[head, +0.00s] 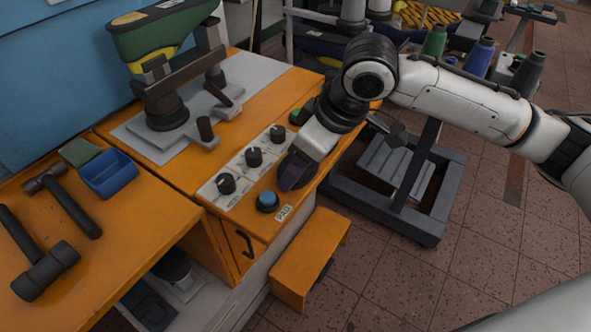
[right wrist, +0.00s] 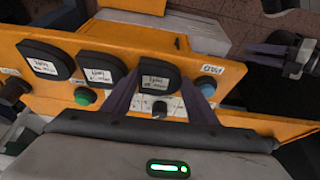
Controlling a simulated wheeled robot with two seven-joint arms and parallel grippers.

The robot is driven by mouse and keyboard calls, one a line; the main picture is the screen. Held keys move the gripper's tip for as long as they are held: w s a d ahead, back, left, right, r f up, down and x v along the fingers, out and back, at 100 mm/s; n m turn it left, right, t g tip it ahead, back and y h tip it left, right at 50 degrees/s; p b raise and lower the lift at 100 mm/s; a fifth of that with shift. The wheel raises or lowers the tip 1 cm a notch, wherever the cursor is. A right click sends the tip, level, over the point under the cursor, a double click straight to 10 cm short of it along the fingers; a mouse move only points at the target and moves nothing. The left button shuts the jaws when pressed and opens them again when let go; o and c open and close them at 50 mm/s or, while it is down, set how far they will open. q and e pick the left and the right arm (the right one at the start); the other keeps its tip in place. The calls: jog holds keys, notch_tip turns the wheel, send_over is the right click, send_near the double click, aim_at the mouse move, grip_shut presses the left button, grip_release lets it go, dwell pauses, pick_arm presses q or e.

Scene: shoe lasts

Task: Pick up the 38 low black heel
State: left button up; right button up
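Three black labelled heel-like pieces stand in a row in the right wrist view: a left one (right wrist: 45,60), a middle one (right wrist: 98,72) and a right one (right wrist: 158,76). Their labels are upside down and too small to read surely. My right gripper (right wrist: 160,104) is open. Its purple fingers stand apart on either side of the right piece, with gaps. In the head view my right gripper (head: 293,172) hangs low over the orange panel and hides part of it. My left gripper (right wrist: 270,54) shows at the right wrist view's edge, its prongs apart and empty. The head view does not show it.
An orange bench panel (head: 240,215) carries several black knob-like pieces on white plates, a blue button (head: 267,201) and a green button (head: 296,116). A green-and-yellow machine (head: 160,40) stands behind. Hammers (head: 65,198) and a blue tray (head: 110,175) lie left. An orange step (head: 310,255) stands in front.

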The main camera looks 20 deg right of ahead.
jog(key=shift+c, duration=1.4)
